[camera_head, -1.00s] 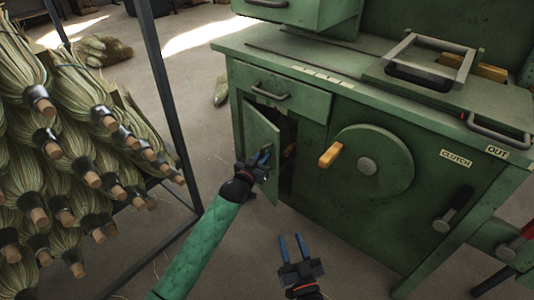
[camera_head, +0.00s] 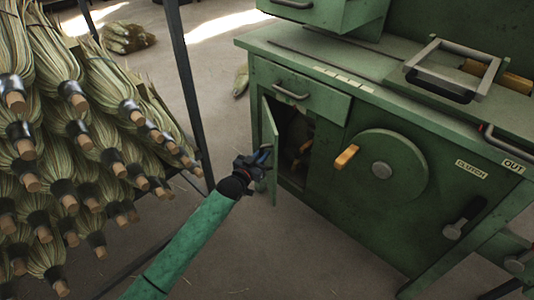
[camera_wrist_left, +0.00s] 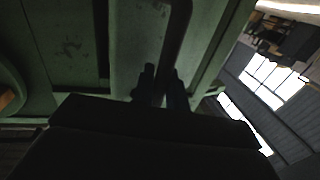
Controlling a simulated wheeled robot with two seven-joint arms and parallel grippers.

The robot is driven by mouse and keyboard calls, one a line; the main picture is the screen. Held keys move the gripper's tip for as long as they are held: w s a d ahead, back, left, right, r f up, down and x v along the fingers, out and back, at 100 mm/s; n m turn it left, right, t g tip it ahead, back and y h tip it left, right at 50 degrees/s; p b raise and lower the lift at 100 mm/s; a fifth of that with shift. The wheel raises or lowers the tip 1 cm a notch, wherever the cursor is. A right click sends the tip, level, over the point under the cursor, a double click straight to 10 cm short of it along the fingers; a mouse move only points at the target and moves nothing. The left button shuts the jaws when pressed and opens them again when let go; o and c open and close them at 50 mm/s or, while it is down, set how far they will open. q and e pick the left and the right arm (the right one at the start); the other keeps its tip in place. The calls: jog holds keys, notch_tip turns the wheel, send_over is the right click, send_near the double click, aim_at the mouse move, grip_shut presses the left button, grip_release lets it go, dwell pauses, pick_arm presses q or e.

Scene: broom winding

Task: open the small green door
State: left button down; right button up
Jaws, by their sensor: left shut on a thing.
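The small green door (camera_head: 270,142) stands swung outward on the front of the green machine cabinet, below a drawer. A dark opening (camera_head: 294,147) shows to its right, with something brownish inside that is too dim to tell. My left gripper (camera_head: 262,158) is at the outer side of the door, shut on its handle. In the left wrist view the gripper's two dark fingers (camera_wrist_left: 160,85) sit around a dark bar handle (camera_wrist_left: 177,38) on the door's panel (camera_wrist_left: 137,42). My right gripper is not in view.
A rack of brooms (camera_head: 75,140) with a dark metal post (camera_head: 190,95) stands close on the left of my arm. A round green wheel (camera_head: 405,172) with an orange knob (camera_head: 346,157) is right of the opening. Bare floor (camera_head: 250,245) lies in front.

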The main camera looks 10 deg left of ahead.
pick_arm(q)
jog(key=shift+a+r+p, duration=0.1)
jog(key=shift+a+p, duration=0.75)
jog(key=shift+a, duration=1.55)
jog(key=c, duration=1.5)
grip_release()
jog(key=shift+s, duration=0.1)
jog(key=v, duration=0.7)
jog(key=shift+s+a, duration=0.2)
jog(key=shift+s, duration=0.05)
